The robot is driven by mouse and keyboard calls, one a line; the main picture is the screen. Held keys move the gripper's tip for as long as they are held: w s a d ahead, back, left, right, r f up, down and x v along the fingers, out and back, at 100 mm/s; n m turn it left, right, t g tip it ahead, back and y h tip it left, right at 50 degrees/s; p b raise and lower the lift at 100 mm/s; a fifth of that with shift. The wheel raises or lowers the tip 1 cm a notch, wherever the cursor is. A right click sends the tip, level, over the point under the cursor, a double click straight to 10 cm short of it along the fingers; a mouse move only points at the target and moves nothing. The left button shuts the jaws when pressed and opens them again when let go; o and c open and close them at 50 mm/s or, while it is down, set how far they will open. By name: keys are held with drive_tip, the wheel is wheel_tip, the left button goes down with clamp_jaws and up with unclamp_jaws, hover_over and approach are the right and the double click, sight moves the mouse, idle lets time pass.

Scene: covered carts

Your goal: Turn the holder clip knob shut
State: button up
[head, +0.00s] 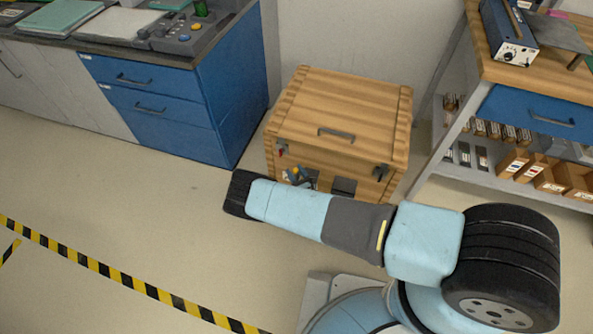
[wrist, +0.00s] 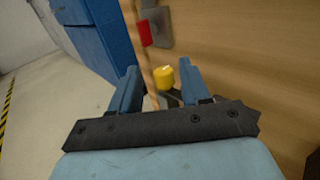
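A yellow knob (wrist: 163,77) shows between my gripper's two blue fingers in the wrist view, by the front of the wooden crate. My gripper (wrist: 156,82) is open. A gap shows between its left finger and the knob; the right finger looks close, and I cannot tell if it touches. A dark part lies behind and below the knob, partly hidden by the gripper. In the head view, my gripper (head: 299,177) is at the crate's lower left front, mostly hidden by my arm, with a small yellow spot there. I cannot tell how the knob is turned.
The wooden crate (head: 345,105) stands on the floor, its lid down. A red tab (wrist: 144,33) on a grey plate sits above the knob. A dark clip (head: 381,173) is at the crate's right. Blue drawers (head: 160,105) stand left, a workbench (head: 545,75) right.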

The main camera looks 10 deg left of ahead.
drive_tip(key=v, duration=1.2)
drive_tip(key=shift+d, duration=0.45)
drive_tip(key=shift+s, duration=0.1)
